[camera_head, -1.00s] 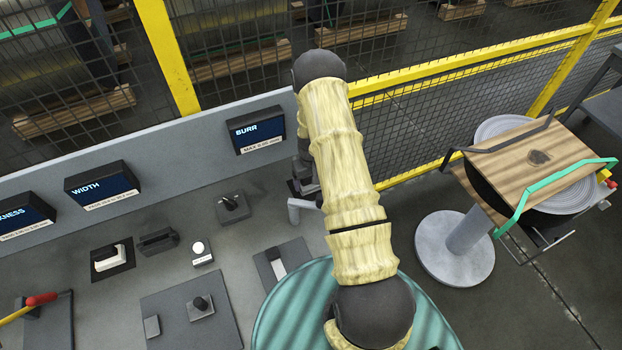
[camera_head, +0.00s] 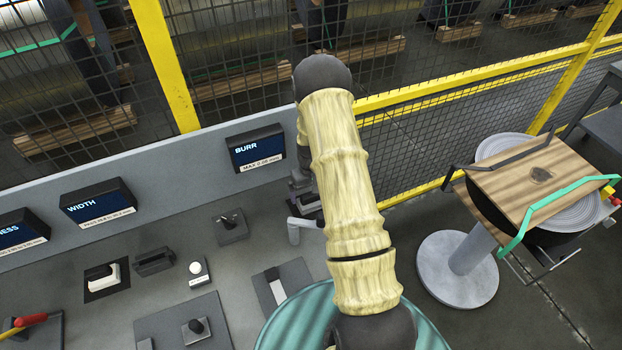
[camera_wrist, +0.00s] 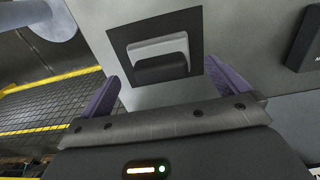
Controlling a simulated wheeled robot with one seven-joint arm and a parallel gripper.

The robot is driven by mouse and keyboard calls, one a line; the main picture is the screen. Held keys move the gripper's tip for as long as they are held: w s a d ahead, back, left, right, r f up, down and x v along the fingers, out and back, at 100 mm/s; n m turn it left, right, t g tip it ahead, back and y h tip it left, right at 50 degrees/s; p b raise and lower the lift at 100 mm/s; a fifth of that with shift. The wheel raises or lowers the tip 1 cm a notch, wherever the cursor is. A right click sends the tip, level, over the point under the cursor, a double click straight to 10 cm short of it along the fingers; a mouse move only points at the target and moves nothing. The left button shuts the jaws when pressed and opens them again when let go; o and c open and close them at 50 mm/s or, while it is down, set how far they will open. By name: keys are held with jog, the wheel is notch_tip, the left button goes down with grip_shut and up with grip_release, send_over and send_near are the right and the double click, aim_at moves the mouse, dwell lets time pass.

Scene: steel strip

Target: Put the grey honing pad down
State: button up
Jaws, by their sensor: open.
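In the wrist view a dark grey block (camera_wrist: 161,68), which looks like the honing pad, lies over the lower part of a pale inset in a dark square plate (camera_wrist: 190,38). My gripper (camera_wrist: 160,88) is open, with one purple finger on each side of the picture. The block shows beyond the gripper body, between the fingers, and no contact with them shows. In the head view the gripper is mostly hidden by my arm; what appears to be the same plate (camera_head: 295,275) is on the bench just left of the arm.
The grey bench (camera_head: 185,232) carries a BURR display (camera_head: 255,147), a WIDTH display (camera_head: 97,204), a white block (camera_head: 103,276) on a black mat and a dark slotted block (camera_head: 154,261). A pedestal with a wooden board (camera_head: 510,190) stands right. Yellow fencing (camera_head: 470,75) runs behind.

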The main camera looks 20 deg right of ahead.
aim_at(311, 195)
jog(key=shift+r+b, duration=1.3)
jog(key=shift+r, duration=2.6)
jog(key=shift+a+r, duration=0.1)
jog(key=s+a+r+t, duration=0.1)
jog(key=s+a+r, duration=0.4)
jog(key=s+r, duration=0.2)
jog(key=s+a+r+t, duration=0.1)
jog(key=s+a+r, duration=0.5)
jog(key=s, duration=0.6)
jog(key=shift+a+r+t, duration=0.2)
jog(key=shift+r+t, duration=0.1)
jog(key=shift+r, duration=0.65)
jog(key=shift+s, duration=0.1)
jog(key=shift+f+b, duration=0.65)
